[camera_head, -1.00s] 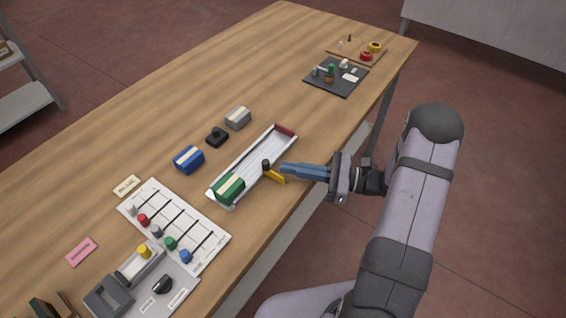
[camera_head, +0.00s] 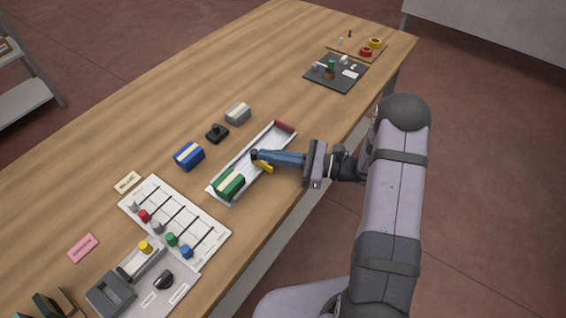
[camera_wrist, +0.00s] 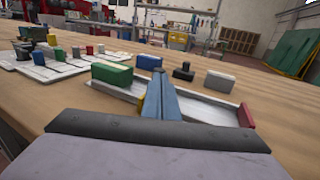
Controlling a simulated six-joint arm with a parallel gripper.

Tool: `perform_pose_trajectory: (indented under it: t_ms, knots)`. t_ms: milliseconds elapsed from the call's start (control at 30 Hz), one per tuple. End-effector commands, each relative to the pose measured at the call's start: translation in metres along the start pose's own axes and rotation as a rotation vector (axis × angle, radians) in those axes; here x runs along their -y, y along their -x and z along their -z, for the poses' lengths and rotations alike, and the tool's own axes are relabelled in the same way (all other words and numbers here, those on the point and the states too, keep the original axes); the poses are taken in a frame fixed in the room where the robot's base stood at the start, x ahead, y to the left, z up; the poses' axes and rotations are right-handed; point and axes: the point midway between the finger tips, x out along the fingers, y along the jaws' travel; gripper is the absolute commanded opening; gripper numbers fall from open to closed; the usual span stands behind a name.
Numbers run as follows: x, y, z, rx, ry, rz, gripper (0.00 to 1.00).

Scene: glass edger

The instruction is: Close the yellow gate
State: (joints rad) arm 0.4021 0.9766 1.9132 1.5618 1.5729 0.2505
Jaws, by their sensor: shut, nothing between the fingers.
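The yellow gate (camera_head: 263,166) is a short bar on a dark pivot post (camera_head: 254,155) at the long white tray (camera_head: 236,165). The gate now lies over the tray, beside my fingers. My gripper (camera_head: 256,156) is shut and empty, its blue fingers reaching across the tray's near wall to the gate. In the wrist view the gate (camera_wrist: 141,101) shows only as a small yellow patch left of the fingers, mostly hidden by them. A green block with a cream band (camera_head: 229,183) sits in the tray's near-left end. A red end piece (camera_head: 285,127) closes the far end.
Blue (camera_head: 189,156) and grey (camera_head: 238,113) blocks and a black knob piece (camera_head: 217,133) stand behind the tray. A white panel with coloured knobs (camera_head: 205,245) lies at the left front. A dark mat (camera_head: 318,81) with small items lies farther back.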

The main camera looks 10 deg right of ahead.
Motion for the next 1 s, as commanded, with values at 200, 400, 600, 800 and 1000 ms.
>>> perform_pose_trajectory:
  t_ms: [200,400,600,800,1000]
  knots:
    - [0.012,-0.033,0.001,0.000,0.000,-0.003,0.00]
    - [0.014,-0.035,-0.001,0.002,0.000,0.000,0.00]
    - [0.015,-0.035,-0.002,0.003,0.002,0.001,0.00]
    - [0.015,-0.025,-0.002,0.004,0.003,0.002,0.00]
    - [0.014,0.006,-0.001,0.003,-0.002,0.006,0.00]
